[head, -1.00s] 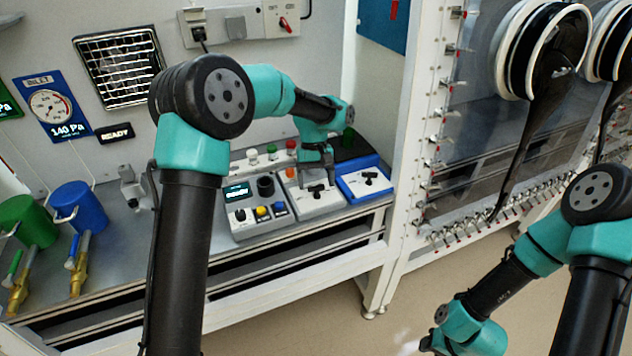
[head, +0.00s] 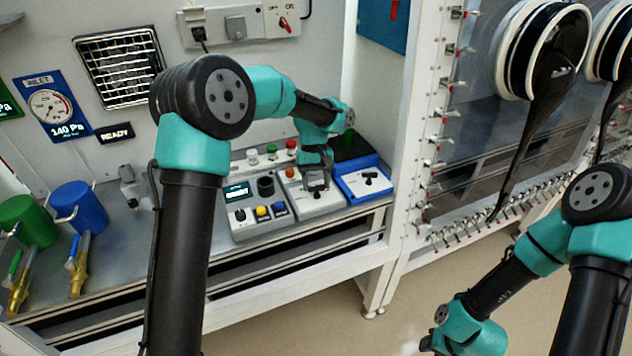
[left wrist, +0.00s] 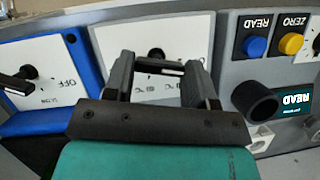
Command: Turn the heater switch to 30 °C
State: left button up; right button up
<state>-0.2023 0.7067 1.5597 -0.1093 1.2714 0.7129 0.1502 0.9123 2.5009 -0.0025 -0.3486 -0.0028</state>
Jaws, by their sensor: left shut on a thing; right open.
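The heater switch is a black bar-shaped knob on a white plate with °C labels; in the left wrist view the knob (left wrist: 158,66) sits between my fingers. The plate (head: 326,203) is on the middle control box in the head view. My left gripper (head: 317,186) is down at this switch and shut on its knob, with one finger at each end of the bar in the left wrist view (left wrist: 158,76). The fingers and wrist partly cover the scale, so the exact pointer setting is not readable. My right arm shows at the lower right; its fingertips are outside the picture.
A blue box with another black switch (head: 368,179) stands close on the right. A grey box with a display (head: 237,191), a black knob and coloured buttons stands close on the left. Blue (head: 80,207) and green (head: 30,219) canisters stand farther left on the bench.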

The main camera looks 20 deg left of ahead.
pick_arm(q)
jog(key=m+y, duration=0.1)
jog(key=m, duration=0.4)
jog(key=shift+d+y, duration=0.1)
jog(key=shift+y, duration=0.3)
jog(key=o, duration=0.9)
jog(key=shift+o, duration=0.2)
jog(key=shift+g, duration=0.3)
jog(key=v, duration=1.7)
jog(key=shift+r, duration=0.25)
jog(key=shift+w, duration=0.1)
